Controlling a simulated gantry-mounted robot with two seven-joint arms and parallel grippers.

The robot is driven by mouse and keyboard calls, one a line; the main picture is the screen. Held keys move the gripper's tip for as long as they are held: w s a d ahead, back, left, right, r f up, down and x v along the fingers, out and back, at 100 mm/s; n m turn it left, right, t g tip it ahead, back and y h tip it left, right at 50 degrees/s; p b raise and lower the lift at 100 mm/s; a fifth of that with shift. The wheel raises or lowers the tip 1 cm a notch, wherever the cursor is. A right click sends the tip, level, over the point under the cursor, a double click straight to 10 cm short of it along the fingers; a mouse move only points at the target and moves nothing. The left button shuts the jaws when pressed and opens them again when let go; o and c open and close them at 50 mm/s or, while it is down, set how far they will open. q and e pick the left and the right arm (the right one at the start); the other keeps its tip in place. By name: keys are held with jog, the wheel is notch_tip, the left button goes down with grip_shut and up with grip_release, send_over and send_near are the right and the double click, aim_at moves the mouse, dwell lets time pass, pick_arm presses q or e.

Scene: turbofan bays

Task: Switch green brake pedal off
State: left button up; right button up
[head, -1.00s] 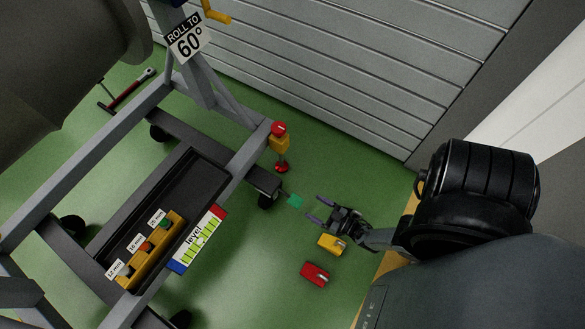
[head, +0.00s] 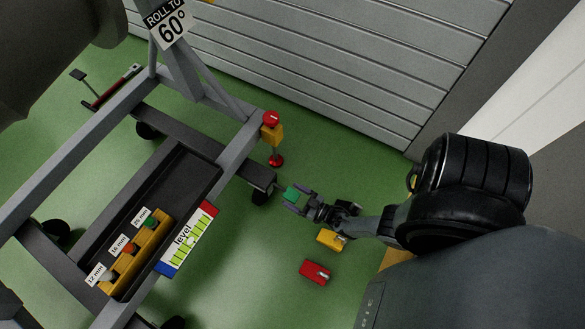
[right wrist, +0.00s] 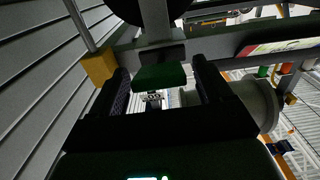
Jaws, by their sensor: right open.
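The green brake pedal (head: 291,194) is by the caster at the stand's near right corner. My right gripper (head: 297,198) is open, with its fingers on either side of the green pedal in the head view. In the right wrist view the green pedal (right wrist: 161,76) shows between the two dark fingers (right wrist: 160,88); I see no clear grip on it, and contact cannot be told. My left gripper is not in view.
A yellow pedal (head: 331,239) and a red pedal (head: 315,272) lie nearby on the floor. A red-topped yellow post (head: 272,133) stands at the stand's corner. The stand carries a tray with a yellow block (head: 137,252) and a level gauge (head: 187,238). Grey slatted wall (head: 330,80) behind.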

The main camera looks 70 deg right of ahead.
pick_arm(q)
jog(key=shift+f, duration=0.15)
pick_arm(e)
jog(key=shift+w, duration=0.45)
